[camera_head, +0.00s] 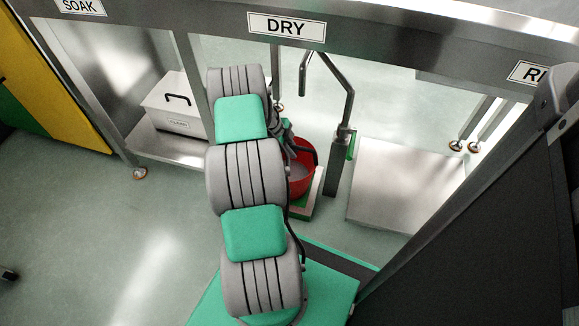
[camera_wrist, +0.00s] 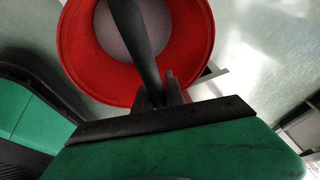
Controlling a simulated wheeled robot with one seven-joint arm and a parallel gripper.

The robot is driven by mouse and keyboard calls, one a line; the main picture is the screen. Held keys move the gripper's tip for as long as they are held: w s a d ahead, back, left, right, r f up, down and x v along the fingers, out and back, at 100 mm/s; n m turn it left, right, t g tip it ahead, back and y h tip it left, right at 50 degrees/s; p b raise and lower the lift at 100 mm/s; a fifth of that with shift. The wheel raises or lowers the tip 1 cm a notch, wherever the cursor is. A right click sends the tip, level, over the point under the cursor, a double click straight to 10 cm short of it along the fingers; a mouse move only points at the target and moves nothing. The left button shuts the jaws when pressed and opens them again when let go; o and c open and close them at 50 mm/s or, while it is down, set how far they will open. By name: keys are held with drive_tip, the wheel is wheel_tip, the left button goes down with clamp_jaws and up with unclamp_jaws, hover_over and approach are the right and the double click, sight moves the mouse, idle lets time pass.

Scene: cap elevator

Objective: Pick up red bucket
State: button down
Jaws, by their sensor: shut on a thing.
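The red bucket (camera_head: 303,181) is partly hidden behind my arm in the head view, at or above a small green-edged platform (camera_head: 303,207). I cannot tell whether it touches the platform. In the wrist view the bucket (camera_wrist: 84,55) is seen from above, with its round rim and pale grey inside. A dark handle bar (camera_wrist: 130,28) runs across its opening toward my gripper (camera_wrist: 166,94). My gripper is shut on this handle, at the near side of the rim. In the head view my gripper is mostly hidden by the arm.
A metal post with a bent pipe (camera_head: 338,150) stands just right of the bucket. A steel shelf plate (camera_head: 405,185) lies further right. A lidded white box (camera_head: 178,104) sits on the left shelf. The counter labelled DRY (camera_head: 400,25) overhangs behind.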

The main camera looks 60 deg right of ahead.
wheel_tip(320, 180, up, 11)
drive_tip(key=p, duration=0.4)
drive_tip(key=shift+d+f+p, duration=0.1)
drive_tip(key=shift+p, duration=0.25)
